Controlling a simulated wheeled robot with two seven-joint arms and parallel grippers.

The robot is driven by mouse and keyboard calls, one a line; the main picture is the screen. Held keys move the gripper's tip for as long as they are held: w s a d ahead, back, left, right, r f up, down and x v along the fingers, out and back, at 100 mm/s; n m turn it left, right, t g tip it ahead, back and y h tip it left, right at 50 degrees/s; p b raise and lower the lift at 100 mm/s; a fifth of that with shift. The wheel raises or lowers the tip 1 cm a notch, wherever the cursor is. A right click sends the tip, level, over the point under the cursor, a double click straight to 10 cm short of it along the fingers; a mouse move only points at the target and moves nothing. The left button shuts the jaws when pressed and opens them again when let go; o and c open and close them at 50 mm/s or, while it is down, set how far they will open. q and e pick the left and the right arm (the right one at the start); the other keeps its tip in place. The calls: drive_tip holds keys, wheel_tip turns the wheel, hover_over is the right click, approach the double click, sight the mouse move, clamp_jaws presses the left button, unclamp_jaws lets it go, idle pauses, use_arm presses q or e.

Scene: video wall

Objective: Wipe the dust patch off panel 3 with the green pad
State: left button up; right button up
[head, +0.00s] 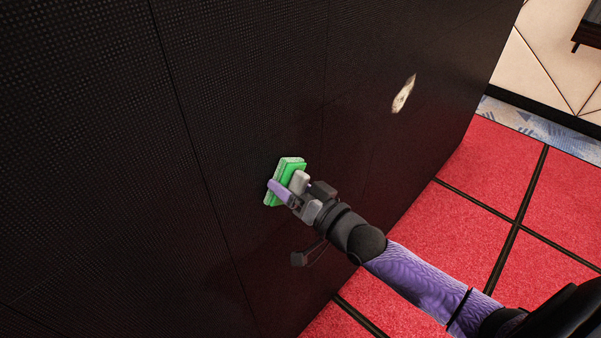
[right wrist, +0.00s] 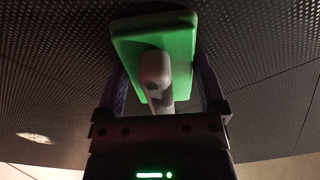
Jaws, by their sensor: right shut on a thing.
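The green pad (head: 287,181) is a flat block with a grey handle, close against the black video wall in the head view. My right gripper (head: 289,188) is shut on its handle. The pad also shows in the right wrist view (right wrist: 155,50), with the handle (right wrist: 157,75) between the fingers. Whether the pad's face touches the wall I cannot tell. A pale dust patch (head: 403,93) is on the wall, up and to the right of the pad. It also shows at the lower left of the right wrist view (right wrist: 35,138). My left gripper is not in view.
The black wall (head: 90,120) is split by thin panel seams; no panel numbers are legible. Red carpet with dark lines (head: 490,190) lies at the right. A pale wall (head: 550,60) and a dark-framed object (head: 588,28) are at the upper right. The wall between pad and patch is clear.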

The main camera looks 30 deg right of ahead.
sight(243, 207)
drive_tip(key=shift+s+a, duration=0.2)
drive_tip(key=shift+a, duration=0.25)
drive_tip(key=shift+s+a+p, duration=0.1)
drive_tip(key=shift+a+p, duration=0.2)
drive_tip(key=shift+p, duration=0.05)
drive_tip(key=shift+s+a+p, duration=0.3)
drive_tip(key=shift+a+p, duration=0.15)
drive_tip(key=shift+a, duration=0.4)
drive_tip(key=shift+s+a+p, duration=0.3)
drive_tip(key=shift+a+p, duration=0.1)
drive_tip(key=shift+a, duration=0.45)
drive_tip(key=a, duration=0.1)
drive_tip(key=s+a+p, duration=0.1)
drive_tip(key=shift+a, duration=0.4)
drive_tip(key=shift+s+a, duration=0.15)
drive_tip(key=shift+a, duration=0.2)
drive_tip(key=shift+s, duration=0.1)
